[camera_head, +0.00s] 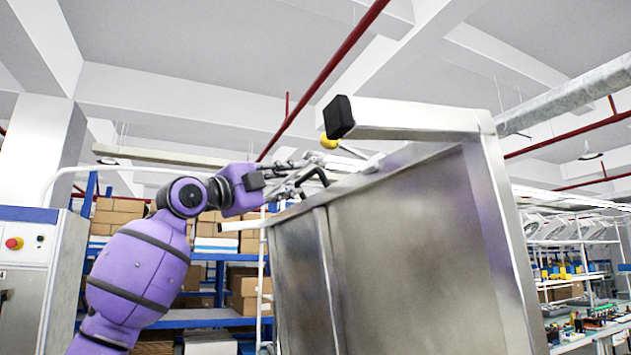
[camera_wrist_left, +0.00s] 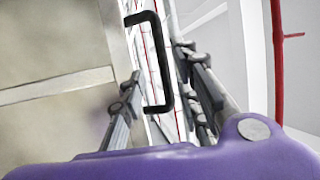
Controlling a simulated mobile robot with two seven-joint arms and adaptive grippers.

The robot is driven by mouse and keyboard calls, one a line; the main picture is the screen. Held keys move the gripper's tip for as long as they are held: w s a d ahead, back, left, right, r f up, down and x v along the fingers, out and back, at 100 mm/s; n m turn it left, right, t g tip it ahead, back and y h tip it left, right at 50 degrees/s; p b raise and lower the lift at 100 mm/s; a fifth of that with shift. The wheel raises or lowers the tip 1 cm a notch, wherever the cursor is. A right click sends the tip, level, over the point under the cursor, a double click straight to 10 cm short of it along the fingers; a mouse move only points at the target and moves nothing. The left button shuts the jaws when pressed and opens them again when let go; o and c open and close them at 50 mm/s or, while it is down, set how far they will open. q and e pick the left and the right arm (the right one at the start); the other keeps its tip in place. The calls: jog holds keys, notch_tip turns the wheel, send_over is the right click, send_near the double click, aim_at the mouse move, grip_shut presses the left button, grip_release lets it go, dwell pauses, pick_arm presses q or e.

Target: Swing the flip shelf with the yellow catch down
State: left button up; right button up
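The flip shelf (camera_head: 415,255) is a large brushed-metal panel that stands raised and steep in the head view, and its bare metal also fills the left of the left wrist view (camera_wrist_left: 50,125). The yellow catch (camera_head: 330,141) is a round knob on a thin rod at its top edge. A black handle (camera_head: 318,177) sits on that edge, left of the catch. My left gripper (camera_head: 300,176) is at the handle. In the left wrist view the handle (camera_wrist_left: 165,55) shows between two spread fingers, with a gap to the right finger. My right gripper is not in view.
A metal bar with a black end cap (camera_head: 339,117) juts out at the panel's top, close to the catch. Blue racks with cardboard boxes (camera_head: 118,212) stand behind my left arm. A grey cabinet with a red button (camera_head: 14,243) is at far left. A workbench (camera_head: 590,330) is at right.

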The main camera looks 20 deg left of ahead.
aim_at(304, 179)
pick_arm(q)
jog(key=p+x, duration=0.1)
jog(key=x, duration=0.5)
jog(key=shift+w+d+r, duration=0.15)
jog(key=shift+r, duration=0.1)
jog(key=shift+c, duration=0.5)
grip_shut()
jog(key=shift+w+f, duration=0.1)
